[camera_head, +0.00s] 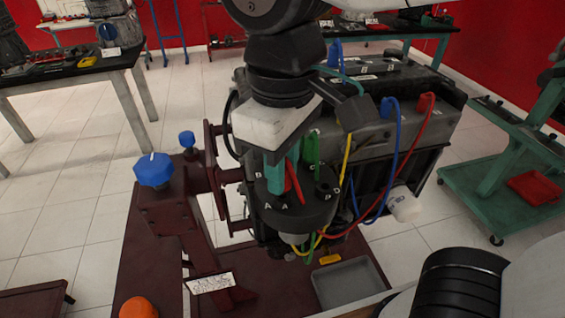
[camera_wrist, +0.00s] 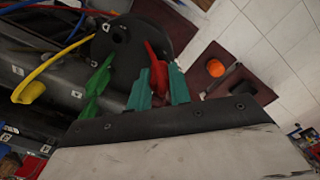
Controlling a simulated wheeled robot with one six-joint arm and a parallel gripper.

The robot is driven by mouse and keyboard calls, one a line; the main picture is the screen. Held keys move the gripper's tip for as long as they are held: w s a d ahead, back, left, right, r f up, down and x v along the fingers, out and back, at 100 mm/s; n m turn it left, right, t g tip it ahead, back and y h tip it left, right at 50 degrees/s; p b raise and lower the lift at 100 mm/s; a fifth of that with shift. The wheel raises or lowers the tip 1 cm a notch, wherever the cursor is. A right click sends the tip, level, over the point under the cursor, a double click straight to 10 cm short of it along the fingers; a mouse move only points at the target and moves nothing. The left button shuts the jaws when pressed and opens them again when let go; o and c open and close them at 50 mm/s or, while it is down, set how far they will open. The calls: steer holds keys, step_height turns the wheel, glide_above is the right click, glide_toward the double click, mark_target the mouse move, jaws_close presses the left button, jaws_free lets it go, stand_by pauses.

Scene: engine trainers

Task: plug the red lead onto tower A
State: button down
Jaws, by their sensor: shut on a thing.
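The red lead's boot (camera_wrist: 156,66) is between the two teal fingers of my gripper (camera_wrist: 160,72) in the wrist view. In the head view the gripper (camera_head: 283,176) hangs over the dark round cap (camera_head: 310,217), with the red boot (camera_head: 293,183) slanting beside a finger. The letters A, B and D show on the cap; tower A itself is hidden or unclear near the fingers. In the wrist view the boot overlaps the edge of the cap (camera_wrist: 150,20); I cannot tell whether it touches. The red cable (camera_head: 385,205) loops to the coil block at right.
Green (camera_wrist: 97,80), yellow (camera_wrist: 28,92) and blue (camera_head: 396,145) leads crowd the cap. A blue knob (camera_head: 153,170) and an orange knob (camera_head: 138,307) are on the dark red stand at left. A grey tray (camera_head: 348,286) lies below. A green cart (camera_head: 500,180) stands at right.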

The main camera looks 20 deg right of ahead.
steer(key=shift+f, duration=0.85)
stand_by(1.0)
steer(key=c, duration=1.2)
jaws_free()
step_height(320, 180, up, 7)
steer(key=shift+r, duration=0.2)
steer(key=shift+d+r, duration=0.1)
steer(key=shift+r, duration=0.1)
steer(key=d+f+m, duration=0.1)
steer(key=d, duration=0.2)
steer(key=d+f+m, duration=0.1)
steer(key=d, duration=0.1)
steer(key=w+d+f+m, duration=0.1)
steer(key=d+m, duration=0.1)
steer(key=d, duration=0.1)
steer(key=shift+d+f+t, duration=0.3)
steer(key=shift+d, duration=0.05)
steer(key=s+d+f+m, duration=0.3)
steer(key=d+f+m, duration=0.2)
steer(key=d, duration=0.4)
steer(key=shift+d+f+t, duration=0.15)
steer(key=shift+f+t, duration=0.25)
steer(key=shift+f, duration=0.1)
